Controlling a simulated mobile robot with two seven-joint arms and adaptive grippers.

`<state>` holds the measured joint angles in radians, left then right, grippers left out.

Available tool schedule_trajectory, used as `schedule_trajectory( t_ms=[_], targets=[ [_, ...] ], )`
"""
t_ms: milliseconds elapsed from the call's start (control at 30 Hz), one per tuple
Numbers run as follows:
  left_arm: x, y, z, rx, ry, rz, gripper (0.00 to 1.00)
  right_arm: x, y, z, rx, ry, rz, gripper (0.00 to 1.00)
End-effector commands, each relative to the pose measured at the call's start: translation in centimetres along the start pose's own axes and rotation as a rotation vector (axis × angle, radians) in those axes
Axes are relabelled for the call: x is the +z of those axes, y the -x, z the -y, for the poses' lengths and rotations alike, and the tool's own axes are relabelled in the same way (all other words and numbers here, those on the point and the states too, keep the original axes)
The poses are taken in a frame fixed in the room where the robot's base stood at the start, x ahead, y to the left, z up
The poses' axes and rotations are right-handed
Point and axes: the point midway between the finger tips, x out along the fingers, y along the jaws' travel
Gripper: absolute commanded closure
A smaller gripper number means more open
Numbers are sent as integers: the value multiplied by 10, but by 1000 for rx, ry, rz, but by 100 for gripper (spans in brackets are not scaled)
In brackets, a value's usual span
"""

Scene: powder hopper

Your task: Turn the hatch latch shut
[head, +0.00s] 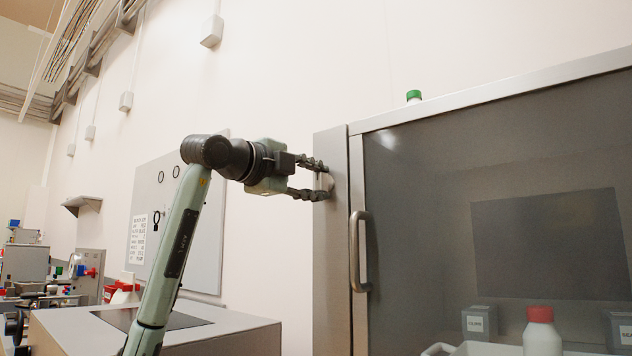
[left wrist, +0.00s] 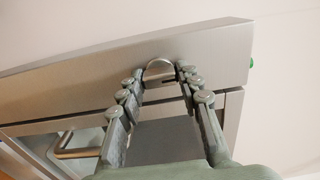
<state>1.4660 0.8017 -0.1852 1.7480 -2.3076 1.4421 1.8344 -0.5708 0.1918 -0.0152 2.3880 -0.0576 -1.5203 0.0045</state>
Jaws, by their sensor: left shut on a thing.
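The latch (head: 325,182) is a small, pale metal piece on the grey side post of the dark-windowed cabinet. In the left wrist view it shows as a rounded metal arch (left wrist: 158,67) between the fingertips. My left gripper (head: 322,181) reaches in from the left and is shut on the latch, one finger above and one below in the head view. In the left wrist view the gripper (left wrist: 160,82) has its fingers on either side of the arch. The fingers partly hide the latch, so its exact angle is hard to tell. My right gripper is not in view.
A bar handle (head: 354,250) stands out from the cabinet door's frame, right of the post. Behind the dark pane (head: 430,200) are a red-capped white bottle (head: 541,335) and grey boxes. A grey-topped bench (head: 245,335) stands at lower left. Open air lies left of the post.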

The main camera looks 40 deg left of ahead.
Motion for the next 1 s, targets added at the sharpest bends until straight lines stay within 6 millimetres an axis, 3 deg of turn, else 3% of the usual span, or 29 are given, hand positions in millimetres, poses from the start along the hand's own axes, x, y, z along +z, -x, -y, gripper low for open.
schedule_trajectory(
  t_ms=[67, 100, 233, 533, 667, 1000],
  targets=[
    [0, 0, 0, 1, 2, 0, 95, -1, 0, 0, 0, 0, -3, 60],
    [0, 0, 0, 1, 2, 0, 62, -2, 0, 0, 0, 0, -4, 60],
    [0, 0, 0, 0, 1, 0, 46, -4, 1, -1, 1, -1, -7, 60],
    [0, 1, 0, 0, 0, 0, 45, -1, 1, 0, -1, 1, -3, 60],
    [1, 10, 0, -1, -1, 2, 45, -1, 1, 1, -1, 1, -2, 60],
    [1, 80, 1, -4, -2, 3, 45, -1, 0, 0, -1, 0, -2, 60]
  ],
)
